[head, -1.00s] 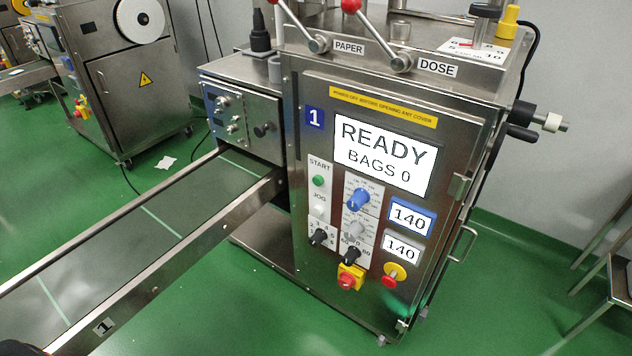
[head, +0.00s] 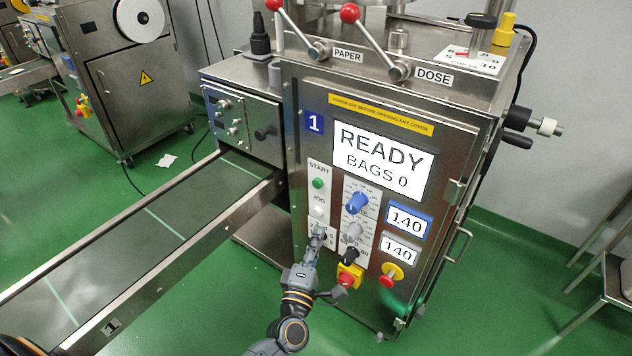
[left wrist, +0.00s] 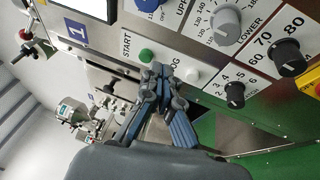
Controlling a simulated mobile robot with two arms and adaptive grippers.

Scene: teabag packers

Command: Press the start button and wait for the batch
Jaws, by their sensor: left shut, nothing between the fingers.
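The green START button (head: 318,183) is at the upper left of the panel on packer 1 (head: 420,115). It also shows in the left wrist view (left wrist: 146,55). The white JOG button (head: 317,211) is just below it. The screen (head: 380,160) reads READY, BAGS 0. My left gripper (head: 318,232) is shut and empty, its tips in front of the panel below the JOG button in the head view. In the left wrist view its tips (left wrist: 160,70) appear between the START and JOG buttons. I cannot tell whether they touch the panel. My right gripper is out of view.
The conveyor (head: 140,235) runs out to the left. Red-knobbed levers (head: 350,13) stand on top.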

